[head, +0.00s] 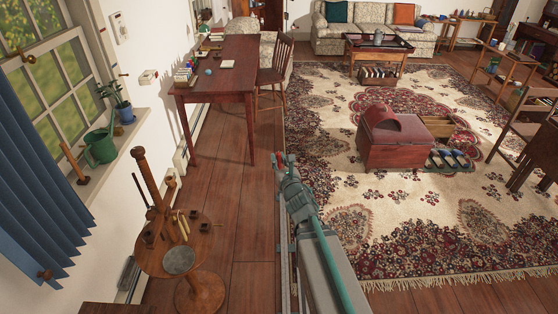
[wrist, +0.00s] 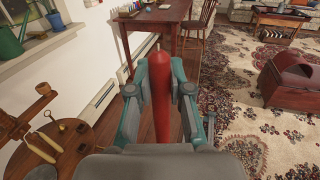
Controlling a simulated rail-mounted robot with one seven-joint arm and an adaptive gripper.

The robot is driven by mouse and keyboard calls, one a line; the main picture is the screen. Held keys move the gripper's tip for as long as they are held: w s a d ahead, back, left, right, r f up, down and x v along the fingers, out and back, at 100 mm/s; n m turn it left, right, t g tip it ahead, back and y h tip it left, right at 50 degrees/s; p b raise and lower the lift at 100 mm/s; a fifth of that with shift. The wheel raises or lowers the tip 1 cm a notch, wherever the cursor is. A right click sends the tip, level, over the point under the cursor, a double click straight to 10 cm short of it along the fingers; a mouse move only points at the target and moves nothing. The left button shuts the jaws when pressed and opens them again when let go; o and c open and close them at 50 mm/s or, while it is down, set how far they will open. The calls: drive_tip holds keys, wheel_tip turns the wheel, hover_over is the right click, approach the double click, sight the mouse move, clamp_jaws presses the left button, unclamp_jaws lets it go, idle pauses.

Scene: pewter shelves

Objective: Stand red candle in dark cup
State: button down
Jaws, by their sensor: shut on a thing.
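The red candle (wrist: 161,92) is between the fingers of my gripper (wrist: 160,78) in the wrist view, its pale wick pointing up and away. In the head view my gripper (head: 280,161) is shut on the candle above the floor, right of the wooden table, and only a little red shows at its tip. Small dark cups stand on the round wooden table (head: 209,246), one at its right side (head: 205,227). Dark cup shapes also show in the wrist view (wrist: 82,127). I cannot tell which is the task's cup. My gripper is well apart from them.
The round table also holds a grey disc (head: 179,261), pale yellow sticks (head: 184,225) and a tall wooden post (head: 153,185). A red-brown desk (head: 227,85) and chair (head: 278,66) stand beyond. A red chest (head: 392,145) sits on the rug. Floor between desk and round table is clear.

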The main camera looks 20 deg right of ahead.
drive_tip(key=shift+a, duration=0.15)
drive_tip(key=s+a+r+n+g+y, duration=0.1)
drive_tip(key=a+n+g+y, duration=0.45)
drive_tip(key=a, duration=1.85)
drive_tip(key=s+a+r+n+g+y, duration=0.15)
drive_tip(key=a+n+y, duration=0.6)
drive_tip(key=a, duration=1.65)
wheel_tip(320, 180, down, 8)
drive_tip(key=s+m+g+y+b, duration=0.1)
drive_tip(key=y+b, duration=0.1)
drive_tip(key=b, duration=0.2)
drive_tip(key=shift+s+a+g, duration=0.15)
drive_tip(key=shift+a+g, duration=0.25)
drive_tip(key=shift+a, duration=0.05)
drive_tip(key=shift+b, duration=0.8)
drive_tip(key=shift+f+b, duration=1.35)
drive_tip(key=shift+b, duration=0.35)
